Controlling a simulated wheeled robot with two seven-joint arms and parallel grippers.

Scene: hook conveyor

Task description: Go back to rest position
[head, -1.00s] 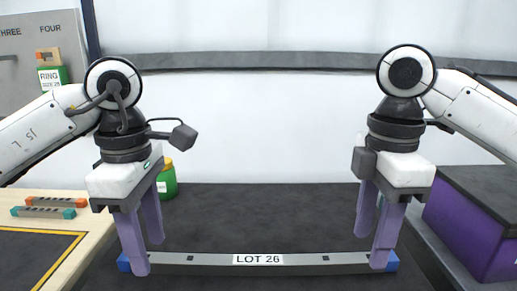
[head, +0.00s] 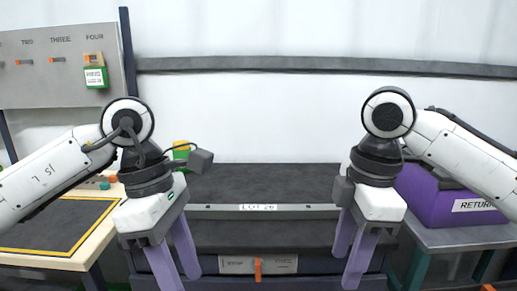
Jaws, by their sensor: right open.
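The grey bar labelled LOT 26 (head: 298,212) lies level across the dark surface ahead. Its ends are partly hidden behind my grippers. My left gripper (head: 181,272) points down at the left, its two purple fingers apart with nothing seen between them. My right gripper (head: 350,262) points down at the right, its purple fingers also apart and empty. Both grippers appear nearer to me than the bar.
A purple bin marked RETURN (head: 432,204) stands on a grey table at the right. A wooden table with a yellow-edged dark mat (head: 50,228) is at the left. A numbered hook panel (head: 40,85) stands behind it. A drawer front with an orange handle (head: 258,270) is low in the middle.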

